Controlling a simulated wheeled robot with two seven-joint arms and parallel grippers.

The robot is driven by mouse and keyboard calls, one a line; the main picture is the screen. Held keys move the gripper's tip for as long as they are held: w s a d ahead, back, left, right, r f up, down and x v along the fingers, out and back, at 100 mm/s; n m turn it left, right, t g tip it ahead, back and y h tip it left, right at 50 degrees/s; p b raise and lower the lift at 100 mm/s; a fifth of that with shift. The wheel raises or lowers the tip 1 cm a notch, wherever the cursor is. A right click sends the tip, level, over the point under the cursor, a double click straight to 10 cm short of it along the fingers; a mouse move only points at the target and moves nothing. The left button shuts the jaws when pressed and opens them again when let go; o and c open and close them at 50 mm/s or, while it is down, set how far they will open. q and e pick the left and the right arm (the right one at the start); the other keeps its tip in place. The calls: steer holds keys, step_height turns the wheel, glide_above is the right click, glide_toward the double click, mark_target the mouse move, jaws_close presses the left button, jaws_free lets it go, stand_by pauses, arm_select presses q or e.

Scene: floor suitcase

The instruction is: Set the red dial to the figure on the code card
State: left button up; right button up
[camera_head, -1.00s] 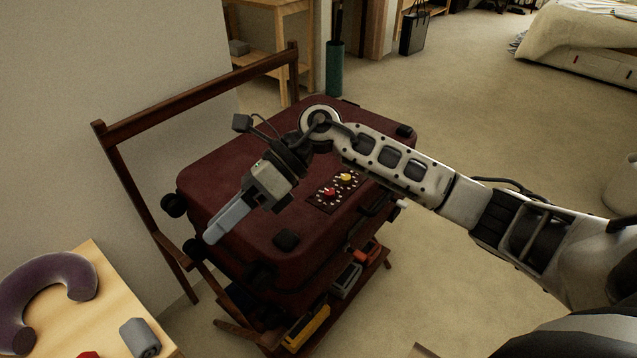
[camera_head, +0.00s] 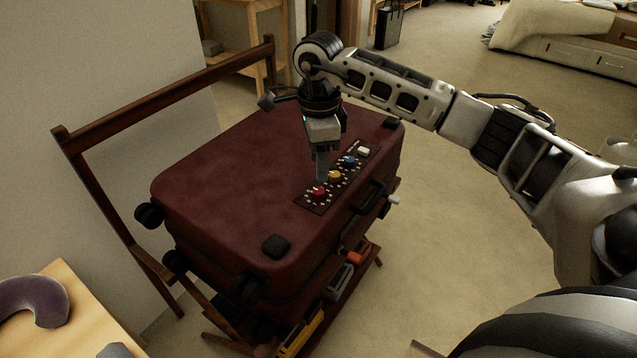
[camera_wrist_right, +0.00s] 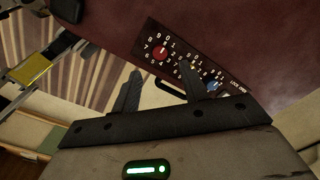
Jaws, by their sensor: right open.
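The red dial (camera_head: 319,192) is at the near end of a dark dial panel on top of the maroon suitcase (camera_head: 220,165). In the right wrist view the red dial (camera_wrist_right: 160,53) has white figures around it; I cannot read its setting surely. My right gripper (camera_head: 321,180) points down over the panel, close to the red and yellow dials. In the wrist view its two fingers (camera_wrist_right: 160,68) are apart with nothing between them, and the red dial shows just beyond the tips. I cannot make out a code card. My left gripper is not in view.
A yellow dial (camera_head: 335,176), a blue dial (camera_head: 349,161) and a white button-like piece (camera_head: 364,151) continue along the panel. The suitcase rests on a wooden rack (camera_head: 170,90) with tools on its lower shelf. A table with a purple neck pillow (camera_head: 38,297) stands at lower left.

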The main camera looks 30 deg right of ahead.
mark_target(319, 191)
step_height(319, 191, down, 6)
steer(key=shift+f, duration=0.25)
jaws_close()
